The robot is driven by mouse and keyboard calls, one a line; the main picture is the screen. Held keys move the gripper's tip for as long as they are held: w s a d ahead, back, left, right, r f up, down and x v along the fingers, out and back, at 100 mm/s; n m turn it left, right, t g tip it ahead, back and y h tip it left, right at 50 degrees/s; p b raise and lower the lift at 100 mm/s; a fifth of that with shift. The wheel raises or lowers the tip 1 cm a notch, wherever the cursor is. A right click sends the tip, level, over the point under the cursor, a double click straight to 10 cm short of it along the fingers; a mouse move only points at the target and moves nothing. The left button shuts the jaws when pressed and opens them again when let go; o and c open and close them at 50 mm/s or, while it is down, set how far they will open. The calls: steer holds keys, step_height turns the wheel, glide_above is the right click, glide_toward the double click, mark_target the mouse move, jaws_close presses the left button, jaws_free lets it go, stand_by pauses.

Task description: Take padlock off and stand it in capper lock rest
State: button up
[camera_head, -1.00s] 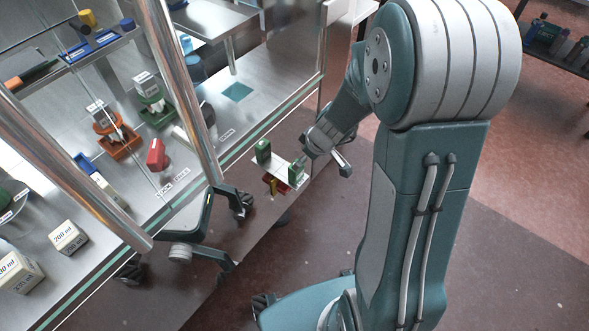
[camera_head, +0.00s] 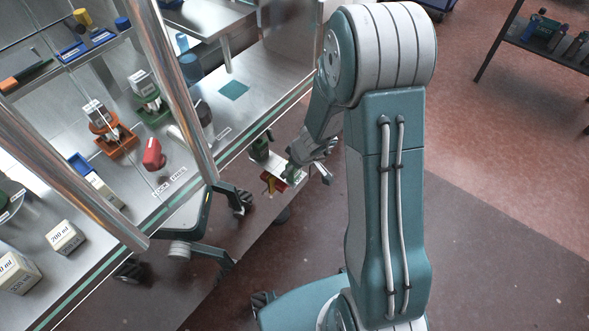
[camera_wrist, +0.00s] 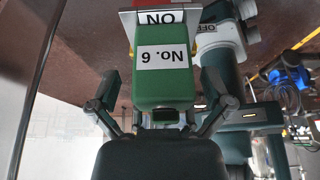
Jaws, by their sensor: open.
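A green block-shaped padlock body marked "No. 6" (camera_wrist: 165,70) fills the middle of the wrist view, in front of a plate labelled "ON" (camera_wrist: 160,17). My gripper (camera_wrist: 160,92) is open, with one finger on each side of the block; I cannot tell if they touch it. In the head view my gripper (camera_head: 294,172) is low at the switch panel beside the bench and partly hides it. Another green block (camera_head: 260,149) sits at the panel's left end. Coloured rests stand on the bench, including an orange one (camera_head: 117,146) and a green one (camera_head: 154,117); their labels are unreadable.
A red block (camera_head: 153,154) lies on the steel bench near a label strip. Shiny upright posts (camera_head: 180,85) stand at the bench edge, between the panel and the rests. White boxes (camera_head: 65,237) are at lower left.

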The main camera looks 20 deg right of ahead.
steer(key=shift+a, duration=0.25)
steer(key=c, duration=1.3)
steer(key=shift+d, duration=0.15)
